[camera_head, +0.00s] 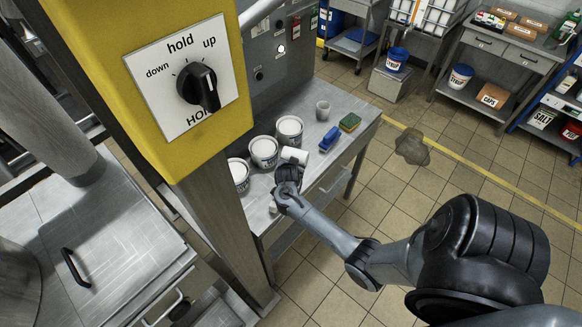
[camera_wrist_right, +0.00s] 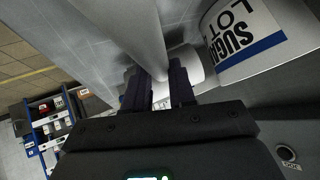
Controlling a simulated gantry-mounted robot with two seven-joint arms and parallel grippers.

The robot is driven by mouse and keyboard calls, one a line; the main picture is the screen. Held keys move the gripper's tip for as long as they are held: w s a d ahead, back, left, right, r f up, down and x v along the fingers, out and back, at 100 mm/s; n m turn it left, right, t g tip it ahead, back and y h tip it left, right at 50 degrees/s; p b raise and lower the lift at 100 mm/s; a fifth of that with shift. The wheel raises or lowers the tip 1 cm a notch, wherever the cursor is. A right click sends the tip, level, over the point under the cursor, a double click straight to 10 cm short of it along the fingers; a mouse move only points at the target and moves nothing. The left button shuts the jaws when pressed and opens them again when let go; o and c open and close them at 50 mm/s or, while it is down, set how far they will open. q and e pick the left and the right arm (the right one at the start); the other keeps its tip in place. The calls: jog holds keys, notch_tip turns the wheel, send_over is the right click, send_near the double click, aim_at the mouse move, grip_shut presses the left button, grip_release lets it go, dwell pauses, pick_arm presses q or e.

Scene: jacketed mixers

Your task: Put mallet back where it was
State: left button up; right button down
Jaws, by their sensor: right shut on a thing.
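The mallet (camera_head: 294,155) shows in the head view as a short white cylinder at the tip of my right gripper (camera_head: 288,178), above the steel bench (camera_head: 341,102). My right gripper is shut on it. In the right wrist view the mallet's white head (camera_wrist_right: 196,66) lies just beyond my two dark fingers (camera_wrist_right: 160,88). A long pale grey bar, probably its handle, runs from there to the top edge. The fingers hide part of the mallet, and I cannot tell whether it touches the bench. My left gripper is not in view.
White tubs (camera_head: 289,130) stand on the bench; one labelled SUGAR (camera_wrist_right: 245,35) is close beside the mallet. A blue brush (camera_head: 330,139), a sponge (camera_head: 350,122) and a grey cup (camera_head: 323,110) lie farther right.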

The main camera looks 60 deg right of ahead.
jog(key=shift+w+f, duration=0.1)
jog(key=shift+f, duration=0.15)
jog(key=shift+f, duration=0.2)
jog(key=c, duration=0.9)
grip_release()
jog(key=shift+c, duration=0.2)
jog(key=shift+r, duration=0.1)
